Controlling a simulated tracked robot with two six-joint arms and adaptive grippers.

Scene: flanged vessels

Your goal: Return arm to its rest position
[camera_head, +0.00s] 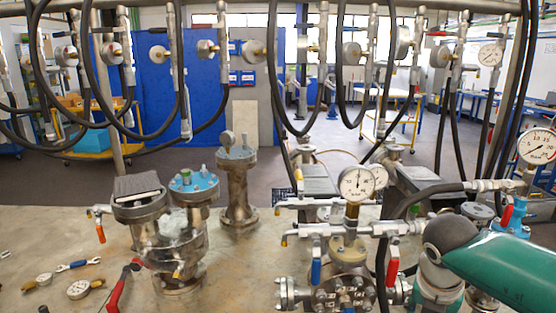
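Part of an arm with a green tube and a dark grey rounded joint comes in from the right edge, in front of the flanged vessels; it looks like my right arm. Its gripper is not in view. No part of my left arm or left gripper shows. A steel flanged vessel (180,240) with a blue flange stands on the bench at the left. A slimmer vessel (238,190) stands behind it. A vessel with valves and a gauge (345,280) stands at the front, left of the green arm.
The bench (235,275) is bare between the vessels. Loose gauges (79,289), a blue wrench (77,265) and a red-handled item (121,287) lie at the left. Black hoses (222,100) hang from an overhead pipe. A pressure gauge (537,146) stands near the right edge.

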